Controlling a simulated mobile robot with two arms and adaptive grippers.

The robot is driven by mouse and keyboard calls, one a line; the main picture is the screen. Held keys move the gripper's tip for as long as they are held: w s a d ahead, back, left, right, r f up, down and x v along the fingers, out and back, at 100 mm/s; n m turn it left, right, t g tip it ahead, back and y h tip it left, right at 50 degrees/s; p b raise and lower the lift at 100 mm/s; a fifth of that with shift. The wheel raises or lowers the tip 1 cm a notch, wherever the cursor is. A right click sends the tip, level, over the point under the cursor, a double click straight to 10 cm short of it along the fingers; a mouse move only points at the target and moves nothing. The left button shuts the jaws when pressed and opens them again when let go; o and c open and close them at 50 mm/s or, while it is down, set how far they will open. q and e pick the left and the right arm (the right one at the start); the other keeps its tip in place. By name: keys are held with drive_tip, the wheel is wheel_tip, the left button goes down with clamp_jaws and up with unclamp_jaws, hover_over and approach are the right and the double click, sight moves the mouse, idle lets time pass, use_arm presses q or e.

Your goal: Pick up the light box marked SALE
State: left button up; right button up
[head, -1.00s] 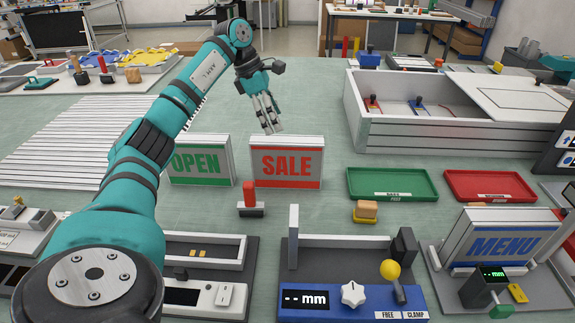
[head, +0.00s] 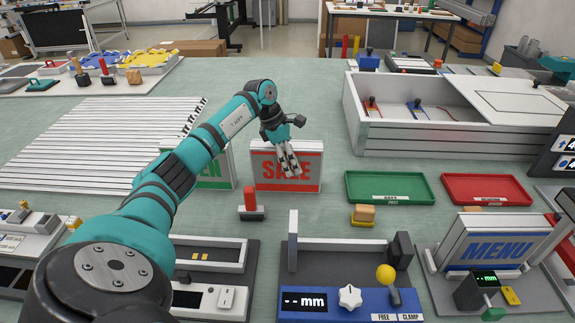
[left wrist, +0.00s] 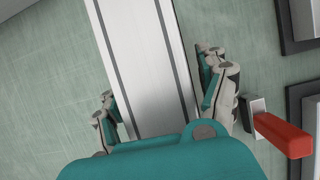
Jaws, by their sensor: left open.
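In the left wrist view, the box's pale top (left wrist: 142,50) runs between the two spread fingers of the open left gripper (left wrist: 162,97). Whether either finger touches the box, I cannot tell. The green OPEN light box (head: 222,168) stands just left, mostly hidden behind my left arm. My right gripper is not in view.
A red-handled block (head: 250,202) stands close in front of the SALE box; its handle shows in the left wrist view (left wrist: 284,136). A green tray (head: 390,200) and red tray (head: 488,202) lie right. A blue MENU light box (head: 500,240) sits on a stand front right.

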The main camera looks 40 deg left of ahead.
use_arm(q)
drive_tip(key=shift+f, duration=0.15)
idle(0.4)
drive_tip(key=shift+s+d, duration=0.1)
drive_tip(key=shift+s, duration=0.05)
clamp_jaws()
idle(0.3)
